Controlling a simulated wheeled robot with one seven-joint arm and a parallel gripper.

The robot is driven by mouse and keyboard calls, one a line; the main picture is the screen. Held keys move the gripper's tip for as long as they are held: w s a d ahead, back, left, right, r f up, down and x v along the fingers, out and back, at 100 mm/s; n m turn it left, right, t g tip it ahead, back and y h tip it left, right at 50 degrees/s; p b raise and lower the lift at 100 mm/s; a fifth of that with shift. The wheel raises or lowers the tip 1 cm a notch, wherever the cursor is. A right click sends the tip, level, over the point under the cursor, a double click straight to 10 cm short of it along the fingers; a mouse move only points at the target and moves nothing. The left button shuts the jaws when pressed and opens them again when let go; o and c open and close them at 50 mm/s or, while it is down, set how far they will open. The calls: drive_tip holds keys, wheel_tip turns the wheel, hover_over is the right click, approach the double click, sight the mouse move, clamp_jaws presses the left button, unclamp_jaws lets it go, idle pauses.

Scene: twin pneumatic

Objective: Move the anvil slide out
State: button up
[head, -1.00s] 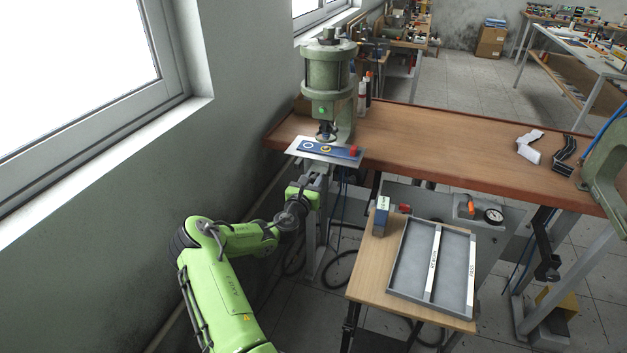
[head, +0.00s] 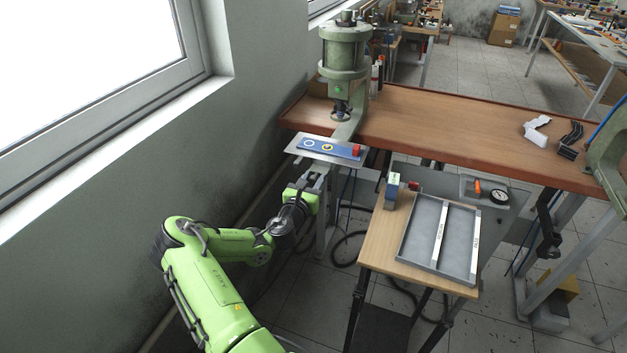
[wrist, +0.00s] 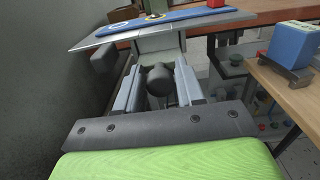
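The anvil slide is a flat grey metal plate (head: 299,151) with a blue strip (head: 318,146) on top. The strip bears a white ring, a yellow ring mark and a red block (head: 357,150). The plate projects in front of the green press (head: 345,60), and the ram (head: 342,108) is above and behind the blue strip. My gripper (wrist: 158,85) is below the plate's front edge. In the wrist view its two grey fingers flank a dark round knob (wrist: 158,78) under the plate, with little or no gap visible. In the head view the knob is hidden.
A small wooden table (head: 380,240) at the right holds a grey divided tray (head: 409,238) and a blue-and-white box (head: 391,190). The wall is close on the left. The workbench (head: 440,125) runs behind.

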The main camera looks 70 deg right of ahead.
drive_tip(key=shift+o, duration=1.3)
drive_tip(key=w+a, duration=0.1)
drive_tip(key=a, duration=1.4)
drive_tip(key=shift+w+a+b, duration=0.25)
drive_tip(key=shift+a+b, duration=0.1)
